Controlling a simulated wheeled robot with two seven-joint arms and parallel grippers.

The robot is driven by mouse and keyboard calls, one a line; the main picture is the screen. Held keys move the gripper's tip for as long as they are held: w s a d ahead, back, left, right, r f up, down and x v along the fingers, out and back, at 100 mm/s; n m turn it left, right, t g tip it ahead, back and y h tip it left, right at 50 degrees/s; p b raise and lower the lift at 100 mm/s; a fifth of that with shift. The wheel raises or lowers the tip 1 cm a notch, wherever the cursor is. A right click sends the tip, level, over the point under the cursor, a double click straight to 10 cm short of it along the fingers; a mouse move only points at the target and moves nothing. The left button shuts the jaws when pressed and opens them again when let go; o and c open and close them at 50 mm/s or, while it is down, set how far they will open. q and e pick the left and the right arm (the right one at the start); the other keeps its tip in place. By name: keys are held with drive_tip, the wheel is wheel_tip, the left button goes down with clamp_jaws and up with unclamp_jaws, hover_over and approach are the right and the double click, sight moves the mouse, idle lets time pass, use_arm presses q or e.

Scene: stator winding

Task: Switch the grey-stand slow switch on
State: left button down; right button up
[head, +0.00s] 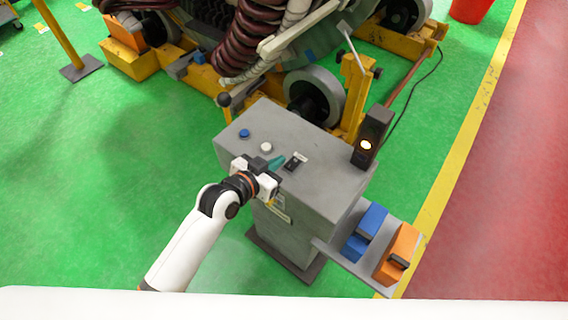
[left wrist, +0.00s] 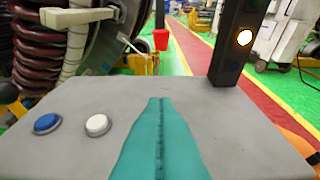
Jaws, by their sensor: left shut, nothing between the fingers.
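The grey stand (head: 330,181) has a sloping top with a small black switch (head: 293,164) on it, set in a plate with a light label. Which way the switch is set is too small to tell. My left gripper (head: 277,161) is over the stand top, its teal fingertips just left of the switch and close to it. I cannot tell whether they touch it. In the left wrist view the teal fingers (left wrist: 160,105) are pressed together with nothing between them, and the switch is hidden there. My right gripper is not in view.
A blue button (head: 244,133) and a white button (head: 266,147) sit on the stand top, left of the switch. A black post (head: 376,125) with a lit lamp rises at its right. A side shelf holds blue (head: 364,232) and orange (head: 397,254) pedal-like blocks. Yellow machinery stands behind.

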sight(284, 174)
use_arm(q)
drive_tip(key=x, duration=0.4)
drive_tip(key=shift+r, duration=0.1)
wheel_tip(284, 174, down, 3)
drive_tip(key=shift+r+p, duration=0.1)
drive_tip(key=shift+p, duration=0.3)
drive_tip(key=shift+s+a+f, duration=0.15)
drive_tip(key=shift+a+f, duration=0.05)
drive_tip(key=shift+f, duration=0.55)
